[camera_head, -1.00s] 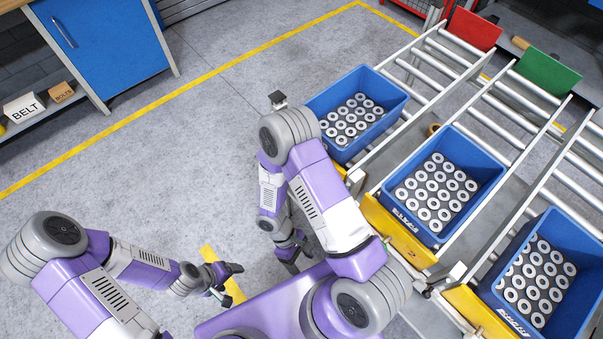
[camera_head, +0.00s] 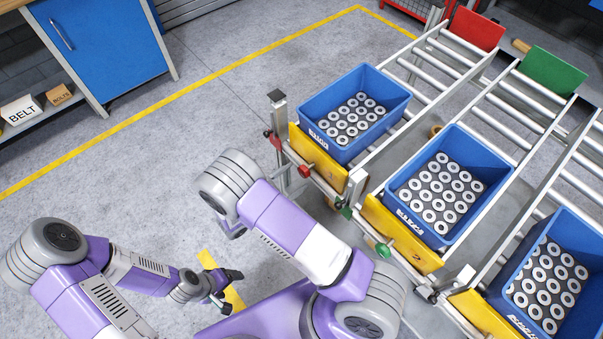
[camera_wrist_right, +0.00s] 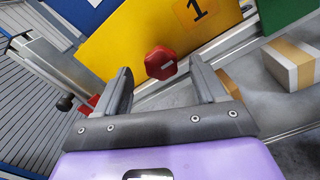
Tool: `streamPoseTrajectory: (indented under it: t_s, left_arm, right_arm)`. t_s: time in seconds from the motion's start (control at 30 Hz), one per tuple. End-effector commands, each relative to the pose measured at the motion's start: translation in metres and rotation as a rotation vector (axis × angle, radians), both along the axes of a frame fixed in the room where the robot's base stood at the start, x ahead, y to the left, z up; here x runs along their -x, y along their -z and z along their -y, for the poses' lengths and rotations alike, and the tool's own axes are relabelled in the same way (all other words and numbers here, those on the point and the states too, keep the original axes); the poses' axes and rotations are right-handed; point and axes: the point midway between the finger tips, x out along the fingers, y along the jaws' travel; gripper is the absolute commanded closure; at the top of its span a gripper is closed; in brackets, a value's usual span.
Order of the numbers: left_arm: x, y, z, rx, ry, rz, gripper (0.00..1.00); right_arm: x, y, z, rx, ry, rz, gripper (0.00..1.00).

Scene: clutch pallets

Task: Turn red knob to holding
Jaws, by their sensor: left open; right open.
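The red knob (camera_wrist_right: 160,63) sits at the lower edge of a yellow panel (camera_wrist_right: 125,42) marked 1 in the right wrist view. It is faceted and has a tilted white mark. My right gripper (camera_wrist_right: 162,76) is open, its fingers on either side of the knob in the picture; I cannot tell whether they touch it. In the head view the red knob (camera_head: 304,170) is below the front of the leftmost lane, and my right gripper is hidden or unclear behind my arm.
Blue bins (camera_head: 342,150) of ring-shaped parts stand on three roller lanes. Green knobs (camera_head: 383,250) are on the frame farther right. A post (camera_head: 278,110) with a red part (camera_head: 272,138) stands left of the lane. Open floor lies left. A cardboard box (camera_wrist_right: 290,62) shows at right.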

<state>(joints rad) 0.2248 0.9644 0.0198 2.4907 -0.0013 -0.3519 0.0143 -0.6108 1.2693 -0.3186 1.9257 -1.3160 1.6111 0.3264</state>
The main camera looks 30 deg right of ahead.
Motion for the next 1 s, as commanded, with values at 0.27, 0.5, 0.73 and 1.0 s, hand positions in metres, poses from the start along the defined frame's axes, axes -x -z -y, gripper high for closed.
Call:
streamPoseTrajectory:
  t_s: [0.27,0.5,0.73,1.0]
  left_arm:
    - [0.0,0.007,0.0,0.0,0.0,0.0,0.23]
    - [0.0,0.007,0.0,0.0,0.0,0.0,0.23]
    - [0.0,0.007,0.0,0.0,0.0,0.0,0.23]
    - [0.0,0.007,0.0,0.0,0.0,0.0,0.23]
  right_arm:
    - [-0.007,0.001,0.031,-0.001,0.001,-0.002,0.3]
    - [-0.007,0.0,0.034,-0.002,0.001,-0.003,0.3]
    - [-0.007,0.0,0.034,-0.002,0.001,-0.003,0.54]
    - [-0.007,0.001,0.034,-0.002,0.001,-0.002,0.95]
